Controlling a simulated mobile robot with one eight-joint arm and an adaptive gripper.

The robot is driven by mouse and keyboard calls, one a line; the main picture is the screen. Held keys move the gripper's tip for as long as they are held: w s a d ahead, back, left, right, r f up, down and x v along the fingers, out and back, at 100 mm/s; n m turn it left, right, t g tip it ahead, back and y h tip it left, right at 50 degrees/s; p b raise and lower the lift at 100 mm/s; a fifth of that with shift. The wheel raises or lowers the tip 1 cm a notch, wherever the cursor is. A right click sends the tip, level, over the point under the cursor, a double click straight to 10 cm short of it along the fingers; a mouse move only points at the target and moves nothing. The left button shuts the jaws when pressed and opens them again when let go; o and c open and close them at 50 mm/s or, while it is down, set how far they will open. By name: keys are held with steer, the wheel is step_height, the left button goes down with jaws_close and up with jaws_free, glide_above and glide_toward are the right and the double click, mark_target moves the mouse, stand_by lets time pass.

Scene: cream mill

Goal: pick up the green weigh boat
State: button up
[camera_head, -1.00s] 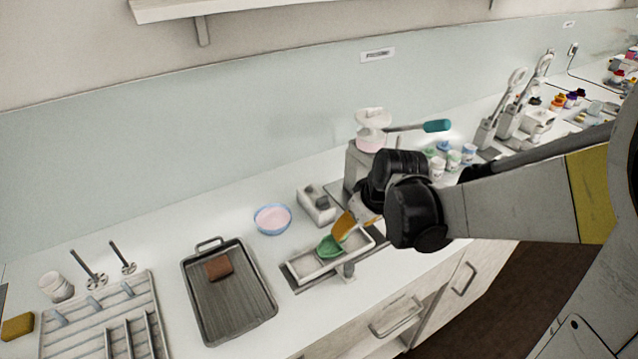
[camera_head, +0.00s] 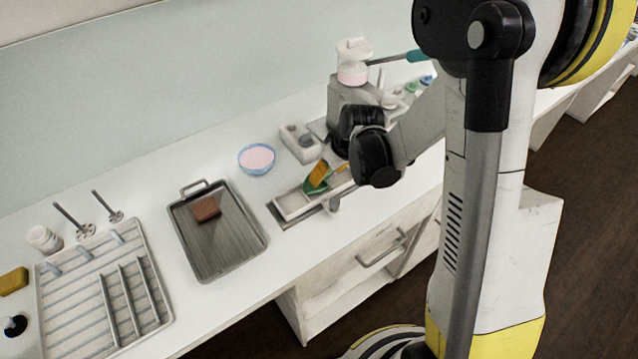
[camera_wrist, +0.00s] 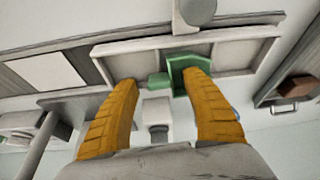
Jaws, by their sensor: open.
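The green weigh boat (camera_head: 311,187) sits in a long, pale, shallow tray (camera_head: 289,209) on the counter, partly hidden behind a finger of my gripper. In the wrist view the green weigh boat (camera_wrist: 181,63) lies in the tray (camera_wrist: 130,47), close to the right fingertip, with a small green part reaching left between the fingers. My gripper (camera_head: 330,171) has orange fingers and is open right at the boat. In the wrist view the fingers of my gripper (camera_wrist: 160,80) are spread apart with nothing clearly held. Whether the right finger touches the boat I cannot tell.
A blue bowl of pink material (camera_head: 256,159) and a grey block holder (camera_head: 299,145) stand behind the tray. A dark ribbed pan (camera_head: 232,241) with a brown block (camera_head: 206,209) lies to the left. A press with a teal handle (camera_head: 352,76) stands close behind my gripper.

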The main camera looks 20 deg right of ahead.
mark_target(331, 173)
steer(key=shift+f, duration=0.3)
steer(key=c, duration=1)
steer(key=shift+c, duration=0.2)
steer(key=shift+r, duration=0.1)
steer(key=shift+r, duration=0.5)
steer(key=p+v, duration=0.1)
steer(key=v, duration=0.1)
steer(key=p+v, duration=0.1)
steer(key=v, duration=0.1)
steer(key=shift+w+d+r, duration=0.15)
steer(key=shift+w+d, duration=0.05)
steer(key=shift+w, duration=0.2)
steer(key=s+d+r+p, duration=0.2)
steer(key=s+d+r, duration=0.3)
steer(key=d, duration=0.4)
steer(key=shift+s+r, duration=0.2)
steer(key=shift+r, duration=0.3)
